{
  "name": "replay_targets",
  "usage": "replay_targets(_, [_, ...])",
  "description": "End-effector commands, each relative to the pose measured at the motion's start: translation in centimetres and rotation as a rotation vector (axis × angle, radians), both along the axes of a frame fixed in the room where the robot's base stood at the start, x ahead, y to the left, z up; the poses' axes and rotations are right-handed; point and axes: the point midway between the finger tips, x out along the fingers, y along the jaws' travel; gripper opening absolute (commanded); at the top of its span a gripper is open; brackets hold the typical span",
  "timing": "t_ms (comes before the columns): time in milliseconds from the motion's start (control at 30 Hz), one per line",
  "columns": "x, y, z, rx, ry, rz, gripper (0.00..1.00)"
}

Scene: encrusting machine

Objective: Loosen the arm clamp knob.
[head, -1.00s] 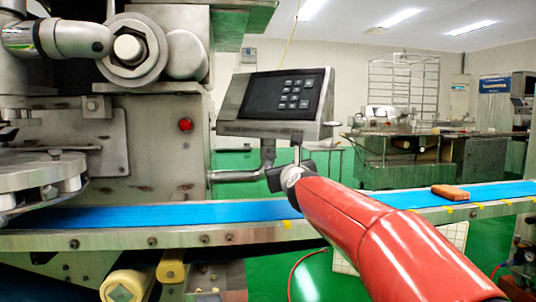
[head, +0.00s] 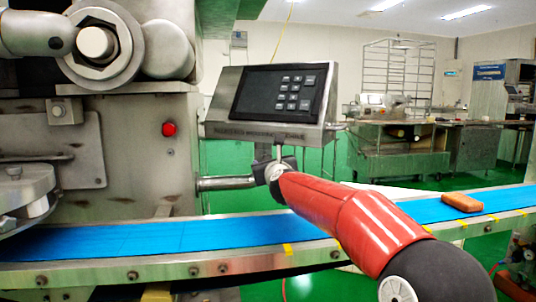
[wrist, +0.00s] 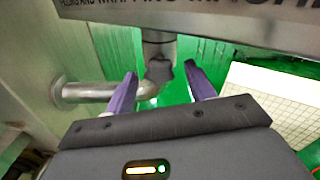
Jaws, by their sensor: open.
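The arm clamp knob (wrist: 159,71) is a grey lobed piece on the vertical post under the control panel, seen in the wrist view. My gripper (wrist: 161,77) is open, with its two purple fingers on either side of the knob in the picture. I cannot tell whether either finger touches it; gaps show on both sides. In the head view my gripper (head: 277,163) is just below the control panel (head: 275,100), at the end of my red arm. There the knob is not clearly visible behind the gripper.
A horizontal steel pipe (wrist: 90,91) joins the post from the machine body (head: 130,150) at left. A blue conveyor belt (head: 130,237) runs below, with an orange-brown block (head: 462,201) at right. The panel's lower edge lies close above my gripper.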

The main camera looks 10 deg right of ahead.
Motion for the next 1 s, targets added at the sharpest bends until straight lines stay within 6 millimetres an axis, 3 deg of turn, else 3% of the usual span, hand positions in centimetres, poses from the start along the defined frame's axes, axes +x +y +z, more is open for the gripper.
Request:
replay_targets(400, [1.00, 0.03, -0.08, -0.001, 0.000, -0.001, 0.55])
replay_targets(733, [0.99, 0.05, -0.07, -0.001, 0.000, 0.000, 0.12])
replay_targets(1000, [0.98, 0.04, -0.11, -0.025, 0.000, 0.000, 0.10])
